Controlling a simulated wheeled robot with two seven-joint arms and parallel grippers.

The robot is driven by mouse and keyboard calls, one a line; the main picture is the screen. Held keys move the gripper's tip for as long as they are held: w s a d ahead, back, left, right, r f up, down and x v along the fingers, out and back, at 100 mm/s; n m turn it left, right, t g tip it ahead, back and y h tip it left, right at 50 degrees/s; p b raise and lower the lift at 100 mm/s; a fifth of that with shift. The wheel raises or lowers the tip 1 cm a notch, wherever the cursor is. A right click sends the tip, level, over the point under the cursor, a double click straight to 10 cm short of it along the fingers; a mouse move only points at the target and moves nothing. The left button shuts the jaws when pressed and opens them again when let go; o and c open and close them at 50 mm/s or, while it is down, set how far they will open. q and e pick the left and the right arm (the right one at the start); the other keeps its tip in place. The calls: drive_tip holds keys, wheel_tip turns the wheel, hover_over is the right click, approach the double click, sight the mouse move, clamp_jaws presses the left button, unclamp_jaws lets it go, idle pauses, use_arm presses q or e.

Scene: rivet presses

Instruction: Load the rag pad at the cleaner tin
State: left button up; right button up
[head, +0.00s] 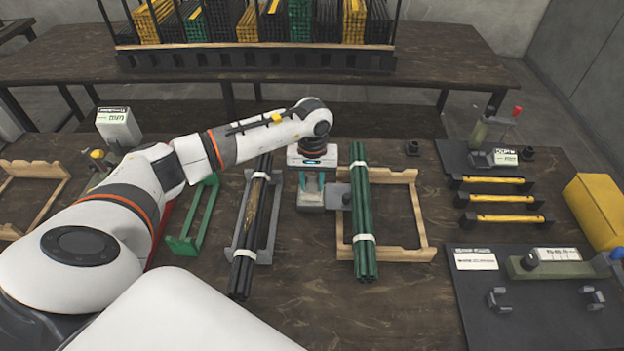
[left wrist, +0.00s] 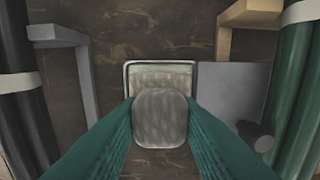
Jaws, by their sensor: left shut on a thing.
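My left gripper (head: 311,184) points down over the cleaner tin (head: 311,205), in the middle of the table. In the left wrist view its green fingers are shut on the grey, rounded rag pad (left wrist: 160,118). The tin (left wrist: 128,78) shows behind the pad as a metal-rimmed box with a pale, streaky inside. The pad covers the tin's near part, so I cannot tell whether they touch. A flat grey plate with a dark knob (left wrist: 232,85) lies right beside the tin. My right gripper is not in view.
A bundle of black rods (head: 243,265) lies on a grey rack to the left of the tin. Green rods (head: 362,210) lie across a wooden rack (head: 424,215) close on the right. Presses and yellow-handled bars (head: 507,218) stand farther right.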

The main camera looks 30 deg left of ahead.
sight(312, 179)
use_arm(q)
drive_tip(key=shift+f+b, duration=0.3)
idle(0.5)
drive_tip(key=shift+f, duration=0.15)
idle(1.3)
drive_tip(key=shift+r+p, duration=1.55)
drive_tip(key=shift+r, duration=2.05)
